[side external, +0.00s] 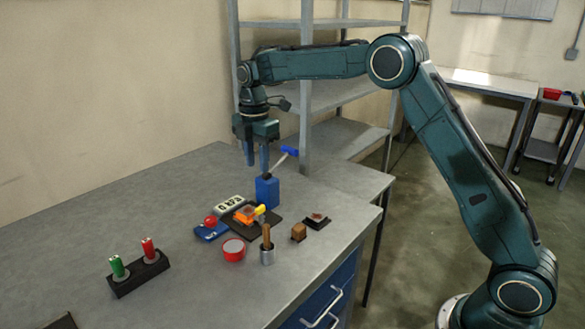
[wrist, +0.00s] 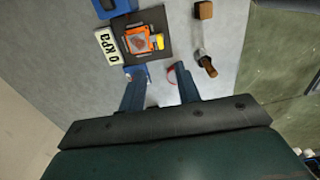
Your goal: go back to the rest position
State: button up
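My gripper (side external: 257,165) hangs pointing down over the back of the bench, close above a blue block (side external: 267,191). Its two fingers are apart with nothing visible between them. In the wrist view my gripper (wrist: 160,78) also shows its fingers spread and empty.
A blue-handled item (side external: 289,152) is right of the fingers. Shelving (side external: 306,80) rises behind.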

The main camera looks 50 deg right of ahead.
jog(key=shift+r, duration=0.5)
jog(key=s+r+m+t, duration=0.1)
jog(key=s+r+m, duration=0.4)
jog(key=s, duration=0.4)
jog(key=s+r+m+t, duration=0.2)
jog(key=s+r+m, duration=0.3)
jog(key=s, duration=0.4)
jog(key=s+f+m+t, duration=0.2)
jog(key=s+m, duration=0.6)
jog(key=s, duration=1.2)
jog(key=shift+f+t, duration=0.3)
jog(key=shift+f, duration=0.65)
